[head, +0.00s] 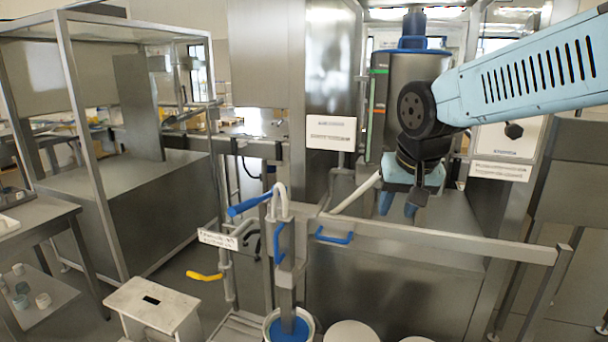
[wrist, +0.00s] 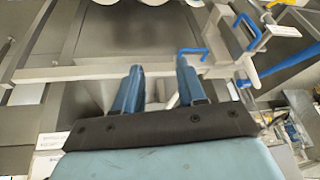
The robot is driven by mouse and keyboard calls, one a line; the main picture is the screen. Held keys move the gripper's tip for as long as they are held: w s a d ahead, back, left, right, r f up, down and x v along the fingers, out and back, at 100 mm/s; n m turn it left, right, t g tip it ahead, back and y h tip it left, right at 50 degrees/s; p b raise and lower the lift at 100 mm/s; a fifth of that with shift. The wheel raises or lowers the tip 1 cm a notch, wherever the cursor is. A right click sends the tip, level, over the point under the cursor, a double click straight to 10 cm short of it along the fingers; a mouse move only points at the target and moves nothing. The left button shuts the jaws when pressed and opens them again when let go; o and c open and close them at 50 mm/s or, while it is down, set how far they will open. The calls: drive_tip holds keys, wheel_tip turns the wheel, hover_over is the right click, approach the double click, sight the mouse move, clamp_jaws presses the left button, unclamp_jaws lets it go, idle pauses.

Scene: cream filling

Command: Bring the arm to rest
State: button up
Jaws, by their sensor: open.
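My gripper (head: 398,205) hangs from my light blue arm at the right of centre in the head view. Its two blue fingers point down and stand apart, with nothing between them. In the wrist view my gripper (wrist: 158,88) also shows its fingers spread and empty. It is in front of a grey steel cabinet and above the level of a horizontal steel rail (head: 450,238). No finger is seen touching anything.
A blue-handled lever (head: 250,204) and a small blue handle (head: 334,237) are left of my gripper. Below stand a white bucket with blue contents (head: 288,328) and white round lids (head: 350,332). A white stool (head: 152,302) is at lower left, near a yellow handle (head: 205,276).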

drive_tip(key=s+d+t, duration=0.1)
drive_tip(key=s+d, duration=0.5)
drive_tip(key=s, duration=0.4)
drive_tip(key=shift+s+n, duration=0.25)
drive_tip(key=shift+n, duration=0.15)
